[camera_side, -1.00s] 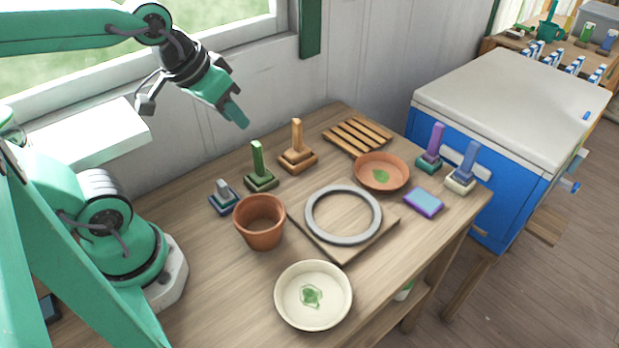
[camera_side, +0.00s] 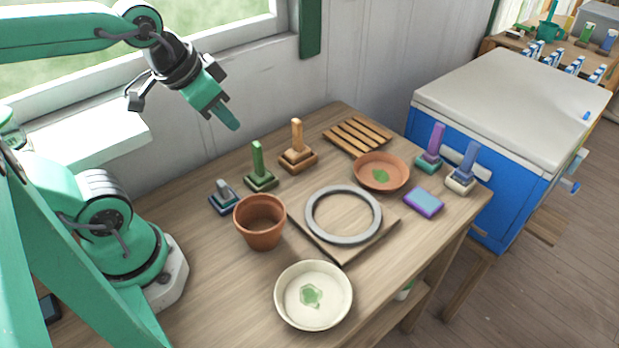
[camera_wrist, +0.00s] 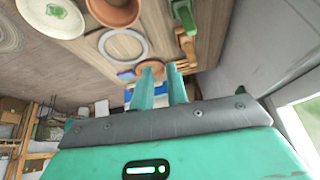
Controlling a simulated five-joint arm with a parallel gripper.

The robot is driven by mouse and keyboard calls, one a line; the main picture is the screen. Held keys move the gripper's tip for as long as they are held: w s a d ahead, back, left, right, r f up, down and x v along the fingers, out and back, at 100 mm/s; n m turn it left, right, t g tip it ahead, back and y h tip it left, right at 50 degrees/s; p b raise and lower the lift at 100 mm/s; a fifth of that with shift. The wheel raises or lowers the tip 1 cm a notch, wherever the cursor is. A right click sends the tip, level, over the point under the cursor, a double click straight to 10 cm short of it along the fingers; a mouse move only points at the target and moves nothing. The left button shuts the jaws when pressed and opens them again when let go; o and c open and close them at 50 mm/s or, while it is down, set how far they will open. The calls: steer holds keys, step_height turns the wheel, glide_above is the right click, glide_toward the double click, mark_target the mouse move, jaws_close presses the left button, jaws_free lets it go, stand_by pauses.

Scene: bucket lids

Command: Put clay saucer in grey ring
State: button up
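The clay saucer (camera_side: 381,172) is a shallow terracotta dish with a green leaf mark, lying on the table behind and right of the grey ring (camera_side: 343,241). The ring lies flat on a square wooden board (camera_side: 300,221), and its middle is empty. My gripper (camera_side: 232,124) is in the air above the table's back left, well away from both. In the wrist view my gripper (camera_wrist: 161,70) has its two green fingers apart with nothing held. The ring (camera_wrist: 101,46) shows there, and the saucer (camera_wrist: 151,67) is partly hidden behind the fingertips.
A terracotta pot (camera_side: 259,234) stands left of the board, and a cream bowl (camera_side: 313,296) in front. Several stepped pegs, such as the green one (camera_side: 258,165), stand around. A slatted rack (camera_side: 357,136) lies at the back; a blue-purple block (camera_side: 423,202) lies right of the board.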

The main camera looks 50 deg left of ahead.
steer(key=w+d+f+m, duration=0.1)
steer(key=w+f+m, duration=0.1)
steer(key=w+m, duration=0.4)
steer(key=w+d+f+m, duration=0.2)
steer(key=w+m, duration=0.2)
steer(key=w, duration=0.3)
steer(key=m+g, duration=0.1)
steer(key=m, duration=0.8)
glide_toward(356, 173)
steer(key=shift+w+a+f+m+h, duration=0.3)
steer(key=shift+f+m, duration=0.1)
steer(key=shift+m, duration=0.2)
steer(key=shift+x, duration=1.3)
steer(key=shift+d, duration=0.1)
steer(key=shift+x, duration=2.55)
steer(key=shift+s, duration=0.1)
jaws_close()
